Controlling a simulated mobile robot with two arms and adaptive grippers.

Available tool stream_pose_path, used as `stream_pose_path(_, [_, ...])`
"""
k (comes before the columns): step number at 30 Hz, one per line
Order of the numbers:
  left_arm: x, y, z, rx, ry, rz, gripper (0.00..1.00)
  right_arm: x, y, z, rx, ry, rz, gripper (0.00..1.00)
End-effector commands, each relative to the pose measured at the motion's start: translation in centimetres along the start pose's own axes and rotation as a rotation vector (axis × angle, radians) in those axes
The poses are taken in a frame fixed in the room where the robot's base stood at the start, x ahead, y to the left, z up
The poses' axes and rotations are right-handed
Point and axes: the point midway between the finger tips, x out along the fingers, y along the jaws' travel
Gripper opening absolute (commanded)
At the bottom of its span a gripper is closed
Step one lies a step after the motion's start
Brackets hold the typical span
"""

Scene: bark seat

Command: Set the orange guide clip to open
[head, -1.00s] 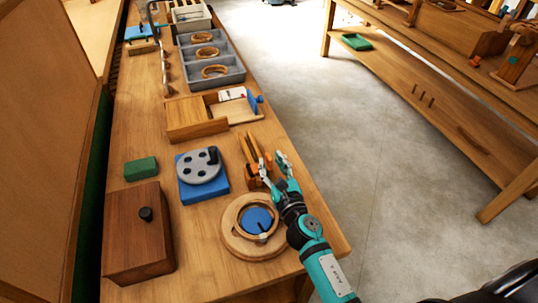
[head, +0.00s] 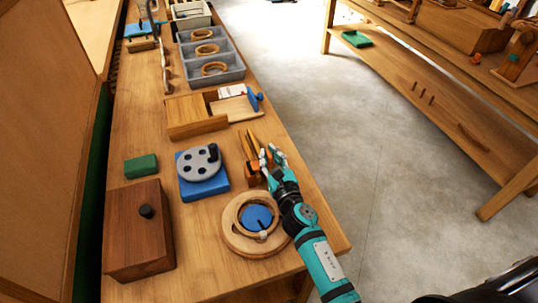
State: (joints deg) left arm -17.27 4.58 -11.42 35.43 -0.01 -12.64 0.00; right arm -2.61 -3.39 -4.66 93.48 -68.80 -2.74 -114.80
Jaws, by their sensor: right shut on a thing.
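The guide clip (head: 252,172) is a small wooden and orange piece with upright wooden prongs, near the right edge of the bench. My right gripper (head: 268,154) is at its right side, with its fingers drawn together on the orange part. The fingers hide much of that part, so its exact setting is hard to tell. My left gripper is not in view.
A round wooden ring with a blue disc (head: 258,217) lies just in front of the clip. A blue base with a grey dial (head: 202,186) stands to its left. A wooden tray (head: 197,128) is behind. Open floor lies right of the bench.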

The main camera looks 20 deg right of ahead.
Motion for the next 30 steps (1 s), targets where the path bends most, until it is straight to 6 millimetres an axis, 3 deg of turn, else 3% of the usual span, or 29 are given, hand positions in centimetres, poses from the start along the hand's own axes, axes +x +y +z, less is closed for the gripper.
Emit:
stream_pose_path(16, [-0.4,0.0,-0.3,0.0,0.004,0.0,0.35,0.0,0.2,0.5,-0.064,0.0,0.0,0.0])
stream_pose_path(30, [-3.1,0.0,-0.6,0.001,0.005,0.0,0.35,0.0,1.9,2.5,-0.447,0.0,0.002,0.0])
